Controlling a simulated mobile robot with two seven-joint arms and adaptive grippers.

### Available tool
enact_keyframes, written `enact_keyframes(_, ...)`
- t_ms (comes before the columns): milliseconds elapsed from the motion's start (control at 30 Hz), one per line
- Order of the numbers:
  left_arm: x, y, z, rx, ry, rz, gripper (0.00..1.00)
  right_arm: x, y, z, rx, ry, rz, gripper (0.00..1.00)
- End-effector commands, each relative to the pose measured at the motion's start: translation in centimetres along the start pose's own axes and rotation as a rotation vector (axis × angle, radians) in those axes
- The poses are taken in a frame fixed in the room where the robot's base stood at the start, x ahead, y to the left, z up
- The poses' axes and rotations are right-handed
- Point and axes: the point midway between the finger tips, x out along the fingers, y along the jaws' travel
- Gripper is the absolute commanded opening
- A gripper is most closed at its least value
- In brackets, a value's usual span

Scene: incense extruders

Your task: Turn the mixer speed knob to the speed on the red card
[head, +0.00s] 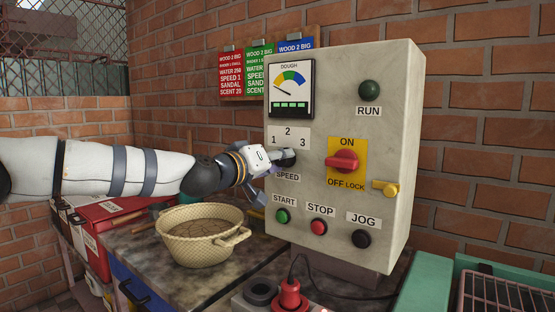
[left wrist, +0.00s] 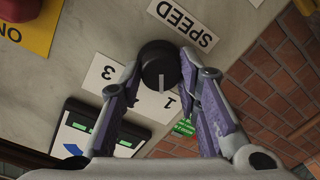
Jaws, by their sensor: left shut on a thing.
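The black speed knob (head: 290,162) is on the grey control box (head: 400,130), below the white 1-2-3 scale plate (head: 289,137). My left gripper (head: 276,158) reaches it from the left and is shut on it. In the left wrist view the knob (left wrist: 158,66) sits between the two fingertips of my left gripper (left wrist: 160,74). Its white pointer line points roughly toward the 1. The 3 is visible there; the 2 is hidden. The red card (head: 231,75) on the wall reads SPEED 1. My right gripper is not in view.
The box also carries a red ON/OFF switch (head: 342,161), a yellow lock (head: 385,188) and START, STOP and JOG buttons. A woven basket (head: 203,232) stands on the worktop in front. Green and blue cards hang beside the red one.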

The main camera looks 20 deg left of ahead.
Motion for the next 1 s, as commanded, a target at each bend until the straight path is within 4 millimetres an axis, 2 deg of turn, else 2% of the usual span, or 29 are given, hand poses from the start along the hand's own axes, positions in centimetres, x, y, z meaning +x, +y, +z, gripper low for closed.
enact_keyframes(400, 0.03, -0.07, 0.18, -0.180, -0.016, 0.003, 0.03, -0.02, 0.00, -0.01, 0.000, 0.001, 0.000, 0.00)
enact_keyframes(967, 0.03, -0.07, 0.20, -0.209, -0.018, 0.003, 0.03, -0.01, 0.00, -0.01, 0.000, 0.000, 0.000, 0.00)
enact_keyframes(1000, 0.03, -0.06, 0.20, -0.209, -0.018, 0.004, 0.33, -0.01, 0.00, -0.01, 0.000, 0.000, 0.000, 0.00)
